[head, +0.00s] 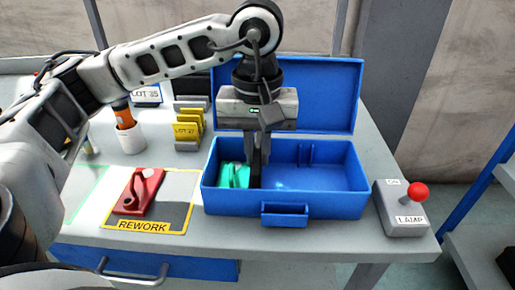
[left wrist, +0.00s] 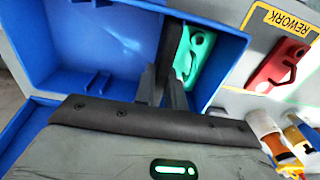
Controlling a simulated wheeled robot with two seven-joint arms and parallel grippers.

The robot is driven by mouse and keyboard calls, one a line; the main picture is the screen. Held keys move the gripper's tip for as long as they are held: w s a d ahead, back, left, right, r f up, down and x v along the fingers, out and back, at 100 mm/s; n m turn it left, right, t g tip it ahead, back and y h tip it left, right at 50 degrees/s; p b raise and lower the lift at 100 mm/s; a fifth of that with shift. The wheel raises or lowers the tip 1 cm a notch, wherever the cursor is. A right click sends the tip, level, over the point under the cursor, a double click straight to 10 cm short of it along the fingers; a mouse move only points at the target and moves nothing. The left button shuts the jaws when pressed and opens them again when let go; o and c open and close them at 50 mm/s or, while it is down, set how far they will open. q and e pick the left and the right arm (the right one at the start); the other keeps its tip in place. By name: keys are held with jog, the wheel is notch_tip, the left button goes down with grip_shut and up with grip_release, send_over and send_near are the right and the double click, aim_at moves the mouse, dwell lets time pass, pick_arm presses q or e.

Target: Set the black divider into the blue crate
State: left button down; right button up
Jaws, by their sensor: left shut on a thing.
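The blue crate (head: 330,208) stands on the table with its lid (head: 325,95) open behind it. My left gripper (head: 257,150) points down into the crate, left of its middle, shut on the black divider (head: 255,172). The divider is upright, its lower part inside the crate; whether its bottom edge touches the floor or sits in a slot is hidden. In the left wrist view, the divider (left wrist: 172,42) stands between the fingers (left wrist: 163,90), beside a green part (left wrist: 197,50). This green part (head: 233,176) lies in the crate's left end. My right gripper is not in view.
A red part (head: 138,190) lies on the REWORK mat (head: 178,217) left of the crate. A lamp box (head: 400,205) with a red knob stands to the right. Yellow plates (head: 188,128) and a white cup (head: 130,138) stand behind left. The crate's right side is empty.

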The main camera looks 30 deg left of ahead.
pick_arm(q)
jog(key=shift+f+b, duration=0.3)
jog(key=shift+f, duration=0.05)
jog(key=c, duration=1)
grip_release()
jog(key=shift+r, duration=0.2)
jog(key=shift+r+p, duration=0.9)
jog(key=shift+r, duration=0.5)
notch_tip(320, 180, up, 6)
jog(key=p, duration=0.4)
